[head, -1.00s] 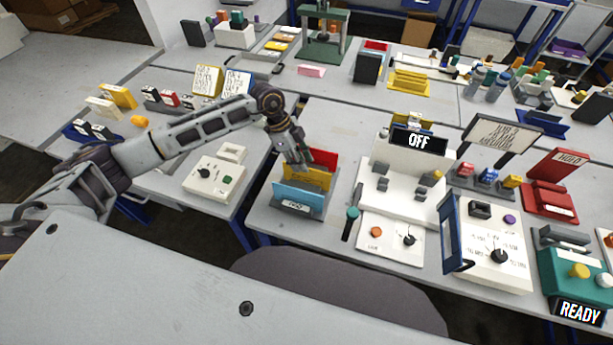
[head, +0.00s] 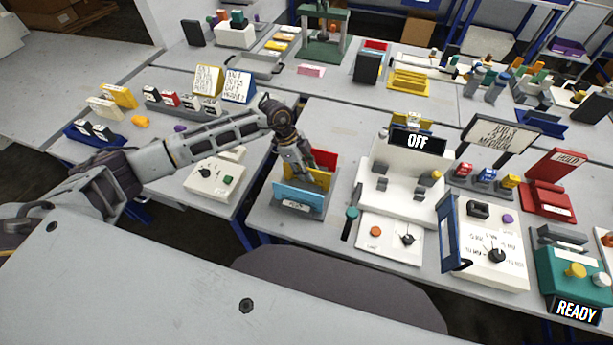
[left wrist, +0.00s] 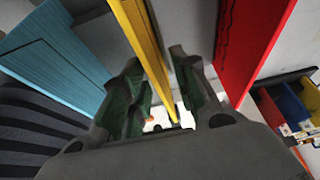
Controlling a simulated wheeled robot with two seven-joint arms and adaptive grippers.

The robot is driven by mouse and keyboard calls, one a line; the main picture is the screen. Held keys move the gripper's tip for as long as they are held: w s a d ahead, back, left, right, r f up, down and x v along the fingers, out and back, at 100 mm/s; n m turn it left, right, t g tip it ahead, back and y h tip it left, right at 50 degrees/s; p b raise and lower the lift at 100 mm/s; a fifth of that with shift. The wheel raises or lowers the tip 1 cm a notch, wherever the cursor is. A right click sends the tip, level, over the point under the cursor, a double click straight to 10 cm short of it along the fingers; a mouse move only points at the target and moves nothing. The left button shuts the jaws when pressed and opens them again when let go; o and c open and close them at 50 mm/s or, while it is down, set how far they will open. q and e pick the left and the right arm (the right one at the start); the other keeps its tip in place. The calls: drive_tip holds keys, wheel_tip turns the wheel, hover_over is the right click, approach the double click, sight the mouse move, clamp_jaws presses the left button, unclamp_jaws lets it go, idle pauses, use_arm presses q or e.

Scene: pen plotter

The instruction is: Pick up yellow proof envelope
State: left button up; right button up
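The yellow proof envelope (left wrist: 138,30) stands on edge in the left wrist view, running between the two fingers of my left gripper (left wrist: 157,62). The fingers are spread on either side of it, with gaps visible. In the head view my left gripper (head: 312,181) is down at the envelope rack, hiding most of the yellow envelope (head: 321,175). A blue envelope (head: 300,197) stands in front of it and a red one (head: 326,158) behind. The blue envelope (left wrist: 55,60) and red envelope (left wrist: 250,40) flank it in the left wrist view. My right gripper is not in view.
Right of the rack stand a white machine (head: 402,180) with an OFF display and a white panel with an orange button (head: 376,233). A white control box (head: 213,178) is to the left, under my forearm. A teal-topped tool (head: 351,215) stands close to the rack.

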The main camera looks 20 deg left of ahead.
use_arm(q)
clamp_jaws()
drive_tip(key=shift+r, duration=0.1)
drive_tip(key=shift+r+b, duration=0.5)
drive_tip(key=shift+r, duration=4.45)
